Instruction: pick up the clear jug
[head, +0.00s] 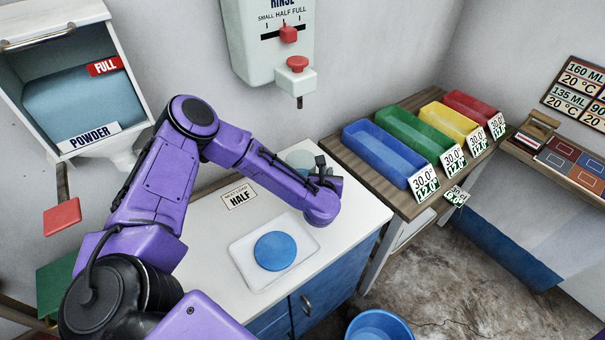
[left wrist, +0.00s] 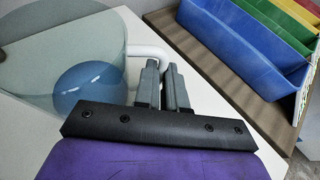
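The clear jug (head: 298,158) stands on the white counter near the wall, partly hidden behind my left forearm in the head view. In the left wrist view the clear jug (left wrist: 60,55) fills the left side, with a round blue area showing through it and a white handle (left wrist: 146,50) on its right. My left gripper (head: 319,168) is at the jug's handle side. In the left wrist view the left gripper (left wrist: 162,66) has its fingers close together, with the handle between their tips. My right gripper is out of view.
A white tray (head: 240,256) with a blue disc (head: 275,251) lies on the counter in front. A HALF card (head: 239,197) lies behind it. Blue (head: 386,153), green, yellow and red bins stand on the wooden shelf to the right. The rinse dispenser (head: 266,40) hangs above.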

